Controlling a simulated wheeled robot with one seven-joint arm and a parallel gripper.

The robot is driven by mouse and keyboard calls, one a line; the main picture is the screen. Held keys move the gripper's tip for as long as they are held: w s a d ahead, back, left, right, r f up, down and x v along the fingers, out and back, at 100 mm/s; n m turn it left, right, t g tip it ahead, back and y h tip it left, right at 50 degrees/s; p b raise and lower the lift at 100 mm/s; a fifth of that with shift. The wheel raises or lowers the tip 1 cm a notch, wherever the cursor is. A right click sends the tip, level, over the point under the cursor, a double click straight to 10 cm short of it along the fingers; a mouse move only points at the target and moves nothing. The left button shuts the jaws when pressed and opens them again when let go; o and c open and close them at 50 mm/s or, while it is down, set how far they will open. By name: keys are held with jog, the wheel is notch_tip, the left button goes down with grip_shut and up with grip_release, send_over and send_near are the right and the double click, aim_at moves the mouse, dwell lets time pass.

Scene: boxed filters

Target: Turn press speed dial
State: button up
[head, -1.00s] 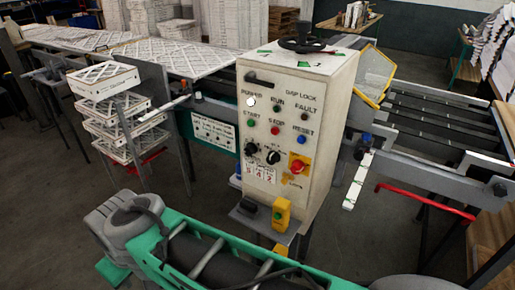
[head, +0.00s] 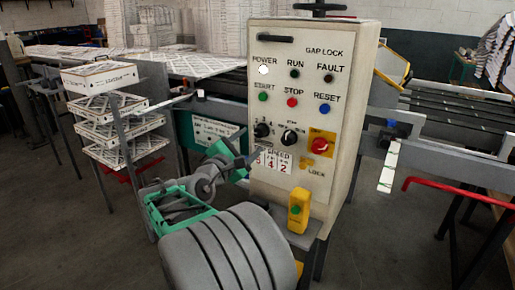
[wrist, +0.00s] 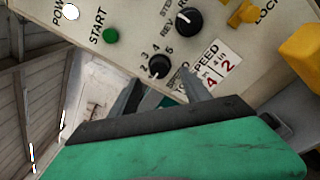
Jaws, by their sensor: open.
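The press speed dial is the black knob (head: 262,130) at the left of the cream control panel (head: 262,185), with numbers around it. In the wrist view this dial (wrist: 158,66) sits just beyond my fingertips, roughly centred between them. My gripper (head: 246,153) is at the panel's left edge in the head view, just below and left of the dial. In the wrist view my gripper (wrist: 158,80) is open, with one grey finger either side and nothing held. Whether the fingers overlap the dial in depth is hard to tell.
A second black knob (head: 289,138) is close to the right of the dial. A red knob on a yellow plate (head: 321,145) and green (head: 263,96), red (head: 292,102) and blue (head: 325,109) buttons surround it. A yellow box (head: 299,210) juts out below.

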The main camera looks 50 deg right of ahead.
aim_at(259, 133)
jog(key=d, duration=0.3)
jog(key=w+d, duration=0.1)
jog(key=d, duration=0.2)
jog(key=shift+w+d, duration=0.1)
jog(key=shift+c, duration=0.4)
grip_shut()
